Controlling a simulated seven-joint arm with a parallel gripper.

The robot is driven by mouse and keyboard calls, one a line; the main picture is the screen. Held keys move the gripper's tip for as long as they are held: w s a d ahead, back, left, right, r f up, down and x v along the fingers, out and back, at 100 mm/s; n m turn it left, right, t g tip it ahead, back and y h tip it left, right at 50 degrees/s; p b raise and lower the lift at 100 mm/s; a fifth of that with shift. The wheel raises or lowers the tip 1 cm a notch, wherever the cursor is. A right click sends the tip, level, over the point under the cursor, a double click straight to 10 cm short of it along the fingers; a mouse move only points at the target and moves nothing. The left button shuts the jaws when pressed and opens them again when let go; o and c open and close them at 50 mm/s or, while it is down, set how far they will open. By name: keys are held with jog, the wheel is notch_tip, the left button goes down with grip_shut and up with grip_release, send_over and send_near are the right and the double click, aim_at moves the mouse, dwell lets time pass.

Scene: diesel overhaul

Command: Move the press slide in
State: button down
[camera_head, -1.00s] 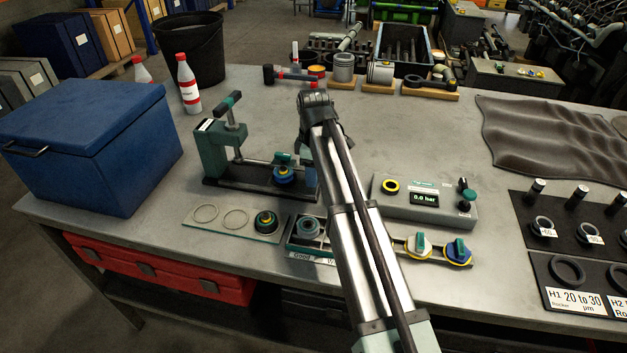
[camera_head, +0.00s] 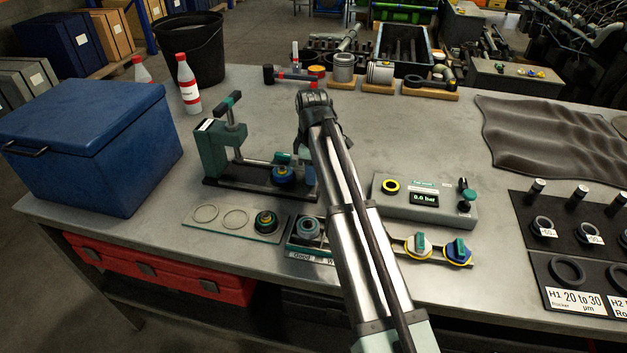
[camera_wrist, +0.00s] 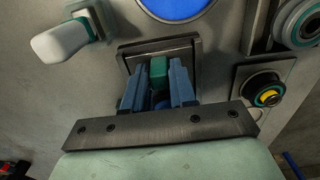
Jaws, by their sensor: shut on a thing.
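The bench press (camera_head: 211,148) is a teal frame with a T-handled screw, standing over a long dark base (camera_head: 228,187). At the base's right part sits a blue round piece (camera_head: 282,175) with a teal block (camera_head: 283,158) just behind it. My arm covers the right end of the base, so the slide's full position is hidden. In the wrist view, my gripper (camera_wrist: 158,88) has its two dark blue fingers closed around a small teal grip (camera_wrist: 158,68), which appears to be the slide's handle, in front of a dark plate.
A glass plate (camera_head: 190,224) with rings and a round part lies in front of the press. A labelled tray (camera_head: 297,249) stands beside it. A control box (camera_head: 420,212) reading 0.0 bar is on the right. A blue chest (camera_head: 92,140) stands left.

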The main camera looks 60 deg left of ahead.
aim_at(281, 168)
jog(key=shift+s+a, duration=1.5)
jog(key=shift+s+a, duration=1.55)
jog(key=shift+s+a, duration=1.4)
jog(key=c, duration=1)
grip_release()
jog(key=shift+c, duration=0.2)
jog(key=shift+r, duration=2.75)
jog(key=shift+r, duration=0.15)
